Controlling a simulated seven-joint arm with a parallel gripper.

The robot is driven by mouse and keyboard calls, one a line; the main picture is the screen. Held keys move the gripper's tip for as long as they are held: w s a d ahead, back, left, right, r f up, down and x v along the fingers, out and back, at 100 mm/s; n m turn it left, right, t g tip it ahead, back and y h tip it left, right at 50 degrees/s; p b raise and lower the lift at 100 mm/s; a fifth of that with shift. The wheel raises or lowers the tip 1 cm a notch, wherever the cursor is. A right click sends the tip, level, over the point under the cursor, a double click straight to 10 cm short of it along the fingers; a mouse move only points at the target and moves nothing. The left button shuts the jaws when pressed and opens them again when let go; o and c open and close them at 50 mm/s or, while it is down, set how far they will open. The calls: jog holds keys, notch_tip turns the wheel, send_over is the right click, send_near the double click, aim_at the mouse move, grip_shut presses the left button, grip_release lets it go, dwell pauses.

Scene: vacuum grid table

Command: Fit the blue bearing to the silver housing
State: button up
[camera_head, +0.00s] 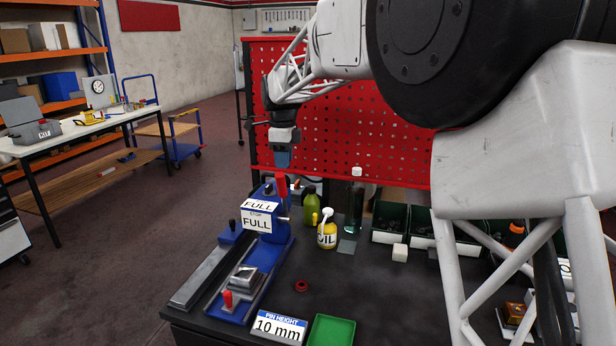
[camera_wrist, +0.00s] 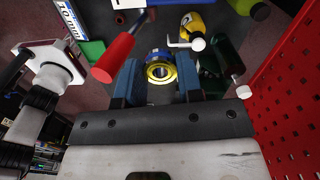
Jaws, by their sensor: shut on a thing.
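My gripper (camera_head: 283,160) is high above the blue press, in front of the red pegboard. The bearing is hard to make out in the head view. A silver block that looks like the silver housing (camera_head: 244,277) sits on the front of the blue press base (camera_head: 259,283), below and to the left of my gripper. I cannot make out the housing in the wrist view.
The press's red lever (camera_head: 281,186) stands just under my gripper and shows close by in the wrist view (camera_wrist: 114,57). A yellow oil bottle (camera_head: 327,235), green bottle (camera_head: 311,205), red ring (camera_head: 301,286), green tray (camera_head: 331,330) and 10 mm sign (camera_head: 278,326) stand on the dark table.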

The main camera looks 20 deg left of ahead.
jog(key=s+a+n, duration=0.1)
jog(key=s+a, duration=0.2)
jog(key=s, duration=0.1)
jog(key=n, duration=0.2)
send_over(244, 274)
jog(key=f, duration=1.8)
jog(key=shift+w+a+f, duration=0.1)
jog(key=shift+w+f, duration=0.15)
jog(key=shift+f, duration=0.15)
jog(key=shift+s+f, duration=0.3)
jog(key=shift+f, duration=0.2)
jog(key=shift+f, duration=0.15)
jog(key=shift+f, duration=1.75)
jog(key=shift+f, duration=0.75)
dwell(0.6)
